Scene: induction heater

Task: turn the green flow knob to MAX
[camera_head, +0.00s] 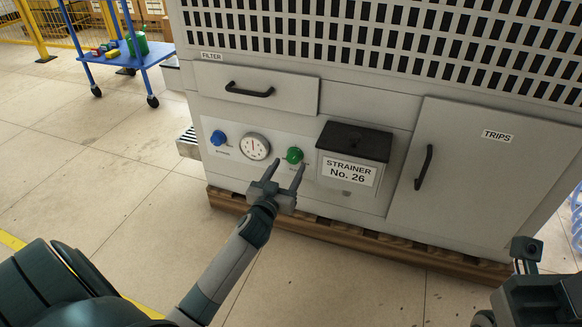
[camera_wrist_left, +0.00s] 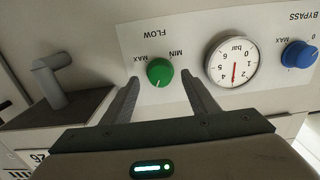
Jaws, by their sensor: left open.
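The green flow knob (camera_head: 294,155) is on the white control panel of the grey cabinet. In the left wrist view the green knob (camera_wrist_left: 160,72) shows near the middle, with upside-down FLOW, MAX and MIN lettering above it. A small pale mark shows at its lower edge in that view. My left gripper (camera_head: 289,164) is open in front of the panel, just below the knob. In the wrist view its two fingers (camera_wrist_left: 159,78) stand to either side of the knob, with gaps visible. Whether they touch the panel cannot be told. My right gripper's fingers do not show.
A pressure gauge (camera_head: 255,147) and a blue bypass knob (camera_head: 218,138) sit left of the green knob. A dark-lidded strainer box (camera_head: 352,158) juts out to its right. A filter drawer handle (camera_head: 250,90) is above. Open floor (camera_head: 110,200) lies to the left.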

